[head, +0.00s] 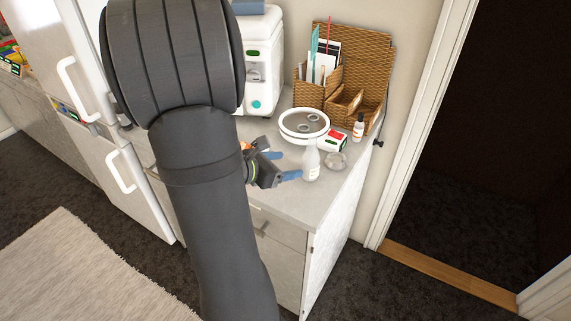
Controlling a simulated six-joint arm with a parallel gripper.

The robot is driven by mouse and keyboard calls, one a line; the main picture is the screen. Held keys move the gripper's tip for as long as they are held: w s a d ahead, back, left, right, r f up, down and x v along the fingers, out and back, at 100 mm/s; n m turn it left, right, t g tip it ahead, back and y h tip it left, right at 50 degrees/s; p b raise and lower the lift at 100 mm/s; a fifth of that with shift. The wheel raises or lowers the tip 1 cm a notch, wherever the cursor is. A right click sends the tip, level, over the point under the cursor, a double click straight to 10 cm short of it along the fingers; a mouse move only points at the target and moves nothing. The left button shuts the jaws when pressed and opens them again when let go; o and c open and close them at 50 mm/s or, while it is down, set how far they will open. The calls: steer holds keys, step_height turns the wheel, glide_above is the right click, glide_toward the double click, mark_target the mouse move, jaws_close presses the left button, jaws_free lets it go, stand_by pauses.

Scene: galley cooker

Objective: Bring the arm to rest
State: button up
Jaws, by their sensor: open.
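My arm crosses the left middle of the head view. My gripper (283,166) is over the counter (287,202) near its front edge. Its two blue-tipped fingers are apart and point right. A white bottle (311,166) stands on the counter just beyond the fingertips. I cannot tell whether a fingertip touches it. My arm hides part of the counter and of the white machine's surroundings.
A round tray (304,136), a red-and-white box (331,140), a glass dish (337,161) and a small bottle (358,127) stand close by. A wicker organiser (374,68) and a white machine (262,70) are behind. A doorway is at right; the carpet in front is clear.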

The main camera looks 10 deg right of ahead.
mark_target(314, 158)
steer(key=shift+d, duration=0.1)
steer(key=x, duration=1.2)
steer(key=shift+w+f, duration=0.1)
steer(key=shift+f, duration=0.15)
steer(key=shift+r, duration=0.95)
steer(key=shift+f, duration=0.15)
